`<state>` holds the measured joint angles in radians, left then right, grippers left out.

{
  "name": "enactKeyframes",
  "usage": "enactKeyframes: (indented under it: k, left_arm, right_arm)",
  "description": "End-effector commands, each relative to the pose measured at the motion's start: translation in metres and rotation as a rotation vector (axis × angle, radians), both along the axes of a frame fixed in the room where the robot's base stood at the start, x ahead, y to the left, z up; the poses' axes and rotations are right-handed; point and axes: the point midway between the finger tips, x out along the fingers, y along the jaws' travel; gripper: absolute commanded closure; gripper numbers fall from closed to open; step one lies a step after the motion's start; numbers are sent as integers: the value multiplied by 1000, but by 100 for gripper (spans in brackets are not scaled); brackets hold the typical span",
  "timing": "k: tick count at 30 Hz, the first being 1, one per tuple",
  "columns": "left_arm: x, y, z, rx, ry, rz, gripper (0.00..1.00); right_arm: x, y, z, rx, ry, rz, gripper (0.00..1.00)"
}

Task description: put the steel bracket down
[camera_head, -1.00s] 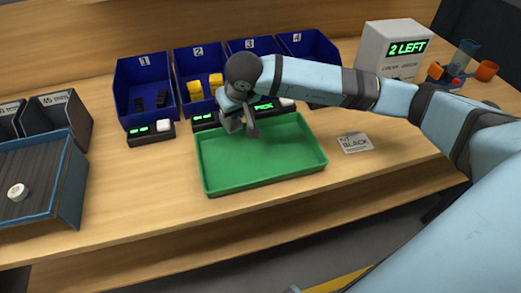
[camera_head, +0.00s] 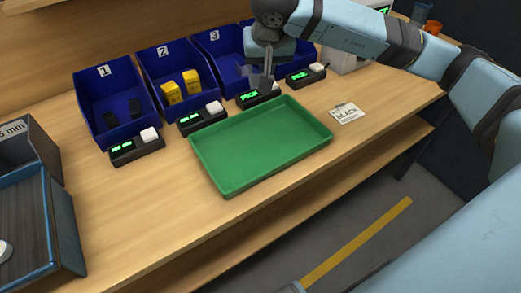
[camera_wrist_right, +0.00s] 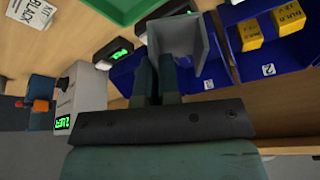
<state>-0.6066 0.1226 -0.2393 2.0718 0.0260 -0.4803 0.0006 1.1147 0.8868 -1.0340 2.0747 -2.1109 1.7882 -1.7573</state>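The grey steel bracket (camera_wrist_right: 184,32) shows in the right wrist view as a bent plate at the fingers of my right gripper (camera_wrist_right: 157,82). The two fingers are close together and appear shut on it. In the head view, my right gripper (camera_head: 267,68) points down with the bracket (camera_head: 264,83) partly hidden below it. It is in front of the blue bins, beyond the back edge of the green tray (camera_head: 228,187). The tray is empty. Contact between the bracket and the bin or display below cannot be told. My left gripper is not in view.
Blue bin 1 (camera_head: 97,92), bin 2 (camera_head: 151,71) with yellow boxes, and bin 3 (camera_head: 204,42) stand behind lit displays. My right arm covers much of the fourth bin. A card marked BLACK (camera_head: 347,113) lies right of the tray. Table front is clear.

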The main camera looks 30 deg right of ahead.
Motion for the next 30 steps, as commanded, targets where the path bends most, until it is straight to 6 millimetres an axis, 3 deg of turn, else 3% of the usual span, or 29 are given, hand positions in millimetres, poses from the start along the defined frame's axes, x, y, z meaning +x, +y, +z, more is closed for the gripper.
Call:
enactKeyframes:
  k: [1,6,10,14,24,30]
  left_arm:
    - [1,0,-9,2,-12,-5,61]
    - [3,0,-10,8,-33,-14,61]
    - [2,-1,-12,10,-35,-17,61]
    - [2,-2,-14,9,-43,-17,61]
    - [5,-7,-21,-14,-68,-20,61]
    - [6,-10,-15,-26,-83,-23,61]
  right_arm:
    - [-10,-10,11,-6,-11,-68,100]
    - [-43,-31,47,-21,-17,-257,100]
    - [-54,-37,49,-28,-18,-314,100]
    - [-56,-38,23,-28,-12,-322,100]
    - [-56,-37,-63,-26,-13,-320,100]
    - [-55,-38,-95,-27,-18,-321,100]
